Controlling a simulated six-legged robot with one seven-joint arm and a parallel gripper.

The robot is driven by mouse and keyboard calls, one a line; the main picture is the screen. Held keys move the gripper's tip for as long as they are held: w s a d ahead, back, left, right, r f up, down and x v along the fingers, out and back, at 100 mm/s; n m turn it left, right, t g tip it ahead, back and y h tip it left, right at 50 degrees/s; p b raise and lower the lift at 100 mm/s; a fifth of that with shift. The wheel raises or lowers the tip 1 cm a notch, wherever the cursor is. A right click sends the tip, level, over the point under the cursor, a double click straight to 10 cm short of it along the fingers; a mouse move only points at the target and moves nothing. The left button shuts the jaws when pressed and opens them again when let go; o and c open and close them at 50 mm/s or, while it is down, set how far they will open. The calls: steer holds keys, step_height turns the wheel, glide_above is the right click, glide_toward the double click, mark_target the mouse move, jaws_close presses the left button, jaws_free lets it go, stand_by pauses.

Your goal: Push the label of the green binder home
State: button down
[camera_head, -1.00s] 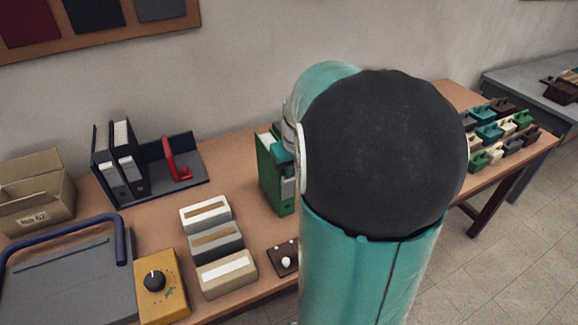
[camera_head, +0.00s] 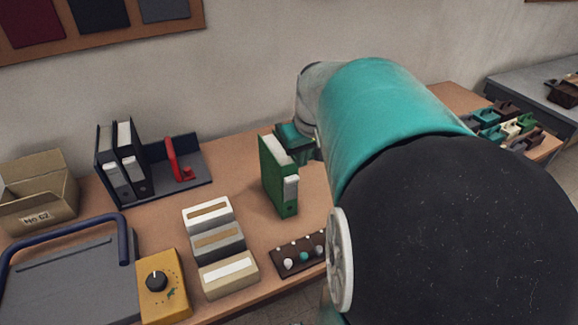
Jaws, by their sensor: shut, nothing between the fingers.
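My gripper (camera_head: 296,140) is by the upper right of the binder, beyond the spine from this view. It is shut and holds nothing. Its fingertips are mostly hidden, and I cannot tell whether it touches the binder.
Two black binders (camera_head: 122,165) stand in a dark holder with a red lever (camera_head: 180,165). Card boxes (camera_head: 215,240), a dark button panel (camera_head: 299,254), a yellow dial box (camera_head: 162,285) and a cardboard box (camera_head: 37,195) fill the left and front. Coloured blocks (camera_head: 505,128) lie at right.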

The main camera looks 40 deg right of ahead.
steer(key=v, duration=0.6)
steer(key=shift+r, duration=0.25)
steer(key=shift+s, duration=0.1)
steer(key=s+a+f+n+t, duration=0.1)
steer(key=s+a+f, duration=0.1)
steer(key=a, duration=1)
steer(key=s+a+f+n+t, duration=0.2)
steer(key=s+a, duration=0.1)
steer(key=a, duration=1)
steer(key=shift+f+y, duration=0.4)
